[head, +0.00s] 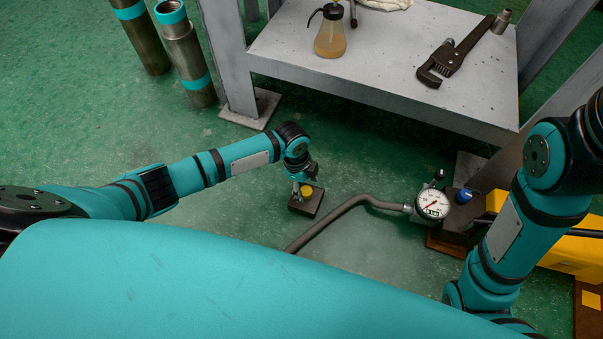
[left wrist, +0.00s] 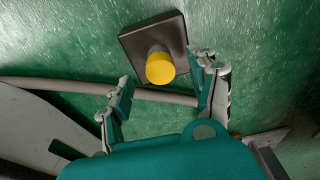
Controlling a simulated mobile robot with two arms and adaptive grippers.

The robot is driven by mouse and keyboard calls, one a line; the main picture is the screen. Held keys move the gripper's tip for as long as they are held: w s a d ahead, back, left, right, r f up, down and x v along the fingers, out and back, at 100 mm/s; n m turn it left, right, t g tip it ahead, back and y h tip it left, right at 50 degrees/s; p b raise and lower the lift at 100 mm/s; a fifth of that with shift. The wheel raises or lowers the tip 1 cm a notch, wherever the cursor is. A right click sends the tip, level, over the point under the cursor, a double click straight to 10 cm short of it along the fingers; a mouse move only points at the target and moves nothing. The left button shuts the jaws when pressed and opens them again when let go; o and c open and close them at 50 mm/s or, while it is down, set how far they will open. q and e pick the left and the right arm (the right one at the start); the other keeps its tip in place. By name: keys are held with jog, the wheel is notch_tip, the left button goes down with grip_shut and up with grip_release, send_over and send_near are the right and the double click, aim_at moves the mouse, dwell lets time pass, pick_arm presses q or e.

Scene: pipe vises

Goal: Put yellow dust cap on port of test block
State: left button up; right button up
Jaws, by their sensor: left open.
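The yellow dust cap (head: 307,190) sits on top of a short stub on a small dark square block (head: 304,206) on the floor. My left gripper (head: 299,188) is open beside and above the cap. In the left wrist view its fingers are spread on either side, and I cannot tell if either touches the cap. A block with a pressure gauge (head: 433,204) stands to the right. My right gripper is out of view.
A grey hose (head: 345,208) runs along the floor to the gauge. A blue cap (head: 464,196) is beside it. A grey bench (head: 385,50) holds a pipe wrench (head: 453,57) and an oil can (head: 330,38). Pipes (head: 186,55) stand at the upper left. A yellow case (head: 570,250) is at right.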

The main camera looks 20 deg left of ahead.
pick_arm(q)
notch_tip(320, 180, up, 10)
jog(key=a, duration=0.1)
jog(key=shift+a+f, duration=0.25)
dwell(0.4)
